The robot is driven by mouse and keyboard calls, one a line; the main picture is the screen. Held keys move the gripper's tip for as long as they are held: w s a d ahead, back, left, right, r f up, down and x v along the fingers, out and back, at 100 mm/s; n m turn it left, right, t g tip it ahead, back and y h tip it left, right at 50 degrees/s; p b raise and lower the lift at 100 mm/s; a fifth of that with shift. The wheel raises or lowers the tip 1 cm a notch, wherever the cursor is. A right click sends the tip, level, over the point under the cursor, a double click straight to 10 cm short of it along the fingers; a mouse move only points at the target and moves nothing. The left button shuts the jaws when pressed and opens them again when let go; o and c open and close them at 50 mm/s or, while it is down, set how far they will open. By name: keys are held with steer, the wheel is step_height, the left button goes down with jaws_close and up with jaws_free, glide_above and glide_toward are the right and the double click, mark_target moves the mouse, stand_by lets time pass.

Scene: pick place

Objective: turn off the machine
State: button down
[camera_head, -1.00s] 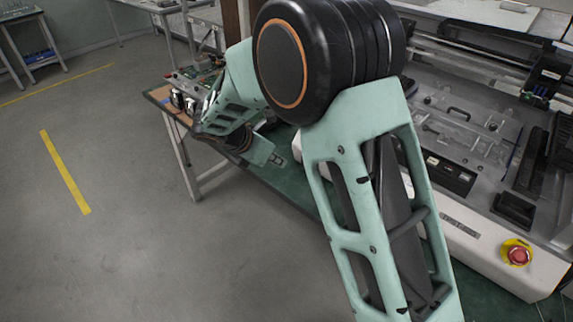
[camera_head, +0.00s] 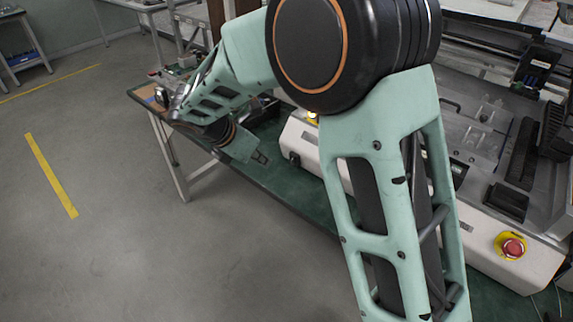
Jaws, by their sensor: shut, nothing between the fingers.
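The machine (camera_head: 545,262) is a white and grey bench unit on the right, partly hidden behind my arm. A red round button on a yellow base (camera_head: 512,247) sits on its front panel at the lower right. My gripper (camera_head: 260,157) is at the end of my arm, over the green table top, left of the machine. It looks small and closed, with nothing visible in it. It is well apart from the red button, with my upper arm between them in the picture.
The green table (camera_head: 290,197) runs along under the machine, its front edge facing open grey floor (camera_head: 160,270). Electronic parts lie at the table's far left end. Other tables (camera_head: 30,48) stand at the back left. Dark trays and rails sit on top of the machine.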

mark_target(293, 161)
steer(key=shift+s+a, duration=0.1)
steer(key=b+x, duration=0.1)
steer(key=x, duration=0.9)
steer(key=shift+f, duration=0.25)
steer(key=shift+w+d, duration=0.85)
steer(key=shift+w, duration=0.2)
steer(key=shift+w+d+f, duration=0.1)
steer(key=shift+w+d, duration=0.2)
steer(key=shift+w, duration=0.15)
steer(key=shift+f, duration=0.1)
